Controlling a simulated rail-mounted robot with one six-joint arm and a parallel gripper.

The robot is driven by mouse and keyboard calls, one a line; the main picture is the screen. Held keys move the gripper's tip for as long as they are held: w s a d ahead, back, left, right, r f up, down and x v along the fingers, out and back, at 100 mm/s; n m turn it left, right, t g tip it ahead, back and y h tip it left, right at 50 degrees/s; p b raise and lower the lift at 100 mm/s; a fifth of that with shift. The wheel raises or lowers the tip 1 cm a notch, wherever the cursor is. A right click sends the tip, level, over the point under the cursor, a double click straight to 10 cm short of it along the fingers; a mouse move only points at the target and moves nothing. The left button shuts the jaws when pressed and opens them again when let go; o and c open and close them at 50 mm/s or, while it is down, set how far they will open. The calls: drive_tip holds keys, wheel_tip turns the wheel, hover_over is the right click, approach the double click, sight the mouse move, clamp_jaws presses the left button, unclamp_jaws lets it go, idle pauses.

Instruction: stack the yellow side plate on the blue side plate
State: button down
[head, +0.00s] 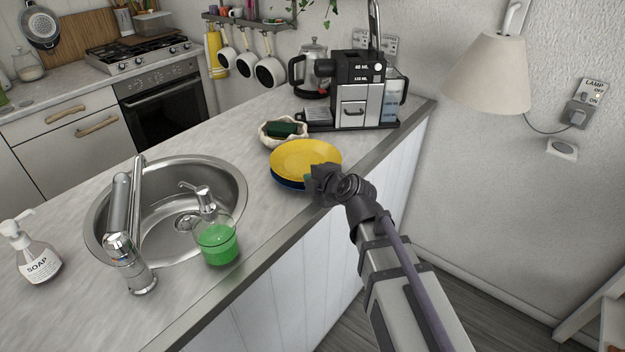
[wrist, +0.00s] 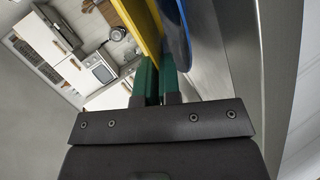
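The yellow side plate (head: 305,158) lies level above the blue side plate (head: 287,182) on the counter, and covers most of it. In the head view I cannot tell whether the two plates touch or a small gap is left. My gripper (head: 314,181) is at the near right rim of the plates. In the wrist view, the green fingers (wrist: 157,75) are close together with the rim of the yellow plate (wrist: 146,25) between them. The blue plate (wrist: 176,35) is just outside the right finger.
A bowl with a dark green sponge (head: 284,129) stands behind the plates, and a coffee machine (head: 360,90) farther back. A green soap dispenser (head: 215,240) and the sink (head: 170,205) are to the left. The counter edge runs close on the right.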

drive_tip(key=shift+f, duration=0.5)
drive_tip(key=c, duration=1.2)
unclamp_jaws()
drive_tip(key=shift+c, duration=0.2)
drive_tip(key=p+v, duration=0.2)
drive_tip(key=v, duration=0.5)
drive_tip(key=shift+s+d+r+p, duration=0.15)
drive_tip(key=shift+s+d+p, duration=0.1)
drive_tip(key=shift+p, duration=0.15)
